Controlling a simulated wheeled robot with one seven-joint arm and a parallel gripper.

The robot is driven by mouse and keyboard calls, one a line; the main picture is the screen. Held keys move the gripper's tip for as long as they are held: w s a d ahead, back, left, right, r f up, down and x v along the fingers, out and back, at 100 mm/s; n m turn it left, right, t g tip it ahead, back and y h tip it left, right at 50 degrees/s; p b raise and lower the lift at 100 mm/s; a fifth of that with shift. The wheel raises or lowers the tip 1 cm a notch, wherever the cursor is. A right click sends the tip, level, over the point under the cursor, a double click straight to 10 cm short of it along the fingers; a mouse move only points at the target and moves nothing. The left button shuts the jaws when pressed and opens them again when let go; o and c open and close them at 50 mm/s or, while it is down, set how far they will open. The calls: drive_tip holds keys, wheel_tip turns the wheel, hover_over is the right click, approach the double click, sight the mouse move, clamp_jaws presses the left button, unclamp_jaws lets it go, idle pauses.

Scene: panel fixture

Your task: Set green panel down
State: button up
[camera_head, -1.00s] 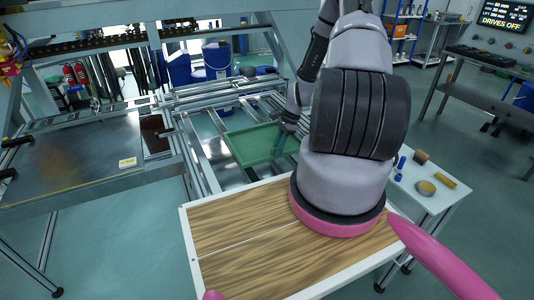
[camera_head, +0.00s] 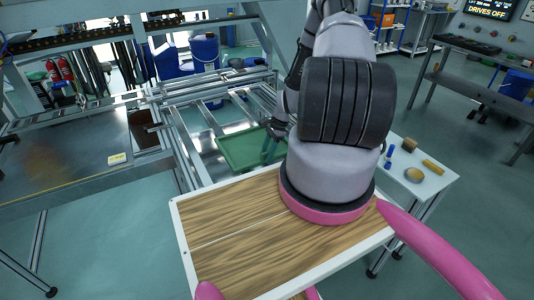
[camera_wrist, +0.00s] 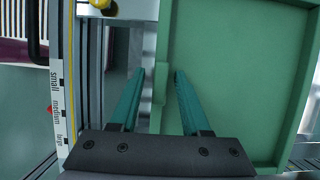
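The green panel (camera_head: 240,152) is a shallow tray-like sheet with a raised rim, over the metal frame of the fixture in the head view. It fills the right half of the wrist view (camera_wrist: 235,75) and looks level. My gripper (camera_wrist: 158,74) has two teal fingers, one on each side of the panel's left rim. A narrow gap shows between the left finger and the rim, so the fingers look open around it. In the head view my gripper (camera_head: 270,142) is at the panel's right edge, partly hidden by my arm. Contact under the panel is hidden.
The fixture rails (camera_head: 180,150) run beside the panel. A strip marked small, medium, large (camera_wrist: 60,100) and a yellow knob (camera_wrist: 103,3) are left of it. A wood-topped surface (camera_head: 225,235) is in front; a white side table (camera_head: 425,185) holds small parts.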

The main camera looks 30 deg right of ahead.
drive_tip(key=shift+r, duration=0.1)
drive_tip(key=v, duration=1.2)
drive_tip(key=s+a+r+n+t+h, duration=0.15)
drive_tip(key=a+r+n, duration=0.25)
drive_tip(key=r, duration=1.2)
drive_tip(key=a+r+n+t+h, duration=0.1)
drive_tip(key=a+r+n+h, duration=0.2)
drive_tip(key=r, duration=1.3)
drive_tip(key=s+a+r+n+t+y, duration=0.1)
drive_tip(key=s+a+r+n+t, duration=0.1)
drive_tip(key=s+a+r, duration=0.3)
drive_tip(key=s+a+r+n+t+y, duration=0.1)
drive_tip(key=s+a+r+n+t, duration=0.2)
drive_tip(key=s+a+r, duration=0.3)
drive_tip(key=s+r+n, duration=0.1)
drive_tip(key=s+r, duration=0.4)
drive_tip(key=s, duration=0.2)
drive_tip(key=shift+s+r, duration=0.2)
drive_tip(key=shift+r, duration=0.1)
